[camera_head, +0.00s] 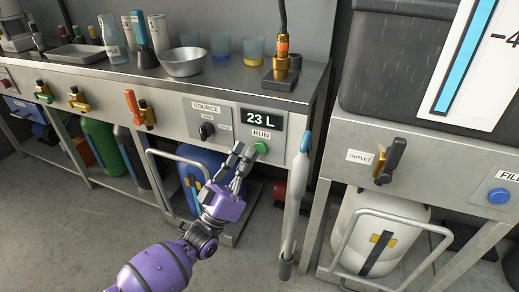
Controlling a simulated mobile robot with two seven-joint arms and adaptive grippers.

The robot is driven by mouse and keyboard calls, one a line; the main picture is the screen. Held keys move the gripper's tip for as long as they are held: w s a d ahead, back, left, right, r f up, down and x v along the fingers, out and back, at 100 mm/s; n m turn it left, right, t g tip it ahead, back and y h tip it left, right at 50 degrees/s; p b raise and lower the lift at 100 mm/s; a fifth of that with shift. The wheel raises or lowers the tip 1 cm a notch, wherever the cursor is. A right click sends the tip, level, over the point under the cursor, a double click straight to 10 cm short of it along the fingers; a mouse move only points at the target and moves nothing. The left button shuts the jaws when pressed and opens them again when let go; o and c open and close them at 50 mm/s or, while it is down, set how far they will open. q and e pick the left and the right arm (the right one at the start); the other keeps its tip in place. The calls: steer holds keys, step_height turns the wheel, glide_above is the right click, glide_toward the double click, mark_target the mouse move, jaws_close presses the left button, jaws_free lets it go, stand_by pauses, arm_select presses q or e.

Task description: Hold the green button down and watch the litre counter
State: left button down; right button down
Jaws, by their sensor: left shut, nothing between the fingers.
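The green button (261,147) sits under the RUN label on the front panel of the steel bench. My right gripper is not in view.
A SOURCE knob (207,131) is left of the counter. A pale wand with a blue top (296,190) hangs to the right of the button. Bowls, bottles and cups stand on the bench top. A blue button (499,196) is at far right.

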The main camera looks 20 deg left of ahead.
arm_select(q)
steer(key=shift+w, duration=0.25)
stand_by(0.3)
steer(key=shift+w+b, duration=0.3)
steer(key=shift+w, duration=0.25)
stand_by(0.6)
stand_by(1.3)
stand_by(1.1)
steer(key=shift+s, duration=0.1)
stand_by(0.5)
steer(key=shift+s+p, duration=0.5)
steer(key=shift+s, duration=0.35)
steer(key=shift+s, duration=0.1)
